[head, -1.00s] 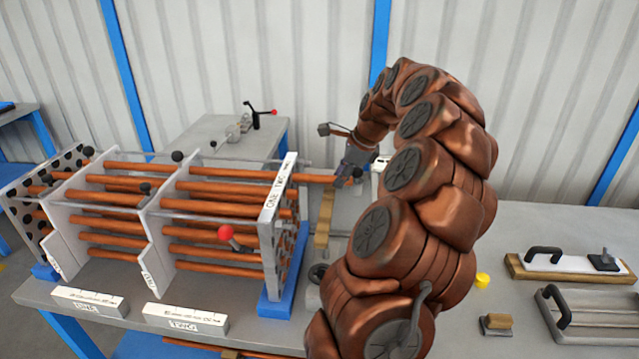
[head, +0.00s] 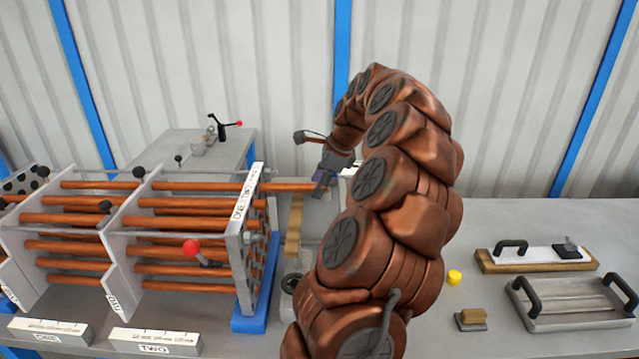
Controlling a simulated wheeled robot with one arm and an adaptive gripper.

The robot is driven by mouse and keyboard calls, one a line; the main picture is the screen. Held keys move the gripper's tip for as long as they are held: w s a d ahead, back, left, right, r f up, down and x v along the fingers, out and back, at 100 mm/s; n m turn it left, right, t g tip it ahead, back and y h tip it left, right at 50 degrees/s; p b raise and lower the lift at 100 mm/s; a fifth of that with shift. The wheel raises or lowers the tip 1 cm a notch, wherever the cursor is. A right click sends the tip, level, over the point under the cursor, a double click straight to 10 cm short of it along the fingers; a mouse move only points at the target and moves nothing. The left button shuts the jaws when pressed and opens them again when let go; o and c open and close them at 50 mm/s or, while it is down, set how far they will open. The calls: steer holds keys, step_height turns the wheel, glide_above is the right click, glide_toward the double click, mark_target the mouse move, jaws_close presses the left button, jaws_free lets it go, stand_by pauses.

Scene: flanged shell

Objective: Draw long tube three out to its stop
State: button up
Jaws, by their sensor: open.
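A rack (head: 240,228) of upright plates holds several long copper-coloured tubes (head: 190,233) lying level. One upper tube (head: 290,187) sticks out to the right of the rack's labelled end plate. My gripper (head: 322,192) is at the outer end of this tube, its fingers open around or beside it; I cannot tell which at this size. My arm hides what lies behind it. I cannot read which tube number this is.
A red-knobbed lever (head: 192,247) stands at the rack's front. Two labelled white blocks (head: 155,341) lie before it. A wooden piece (head: 294,226) stands right of the rack. A handled tray (head: 575,302), a handled board (head: 535,258) and a yellow cap (head: 454,277) lie at right.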

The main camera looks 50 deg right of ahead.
steer(key=v, duration=1.2)
stand_by(0.5)
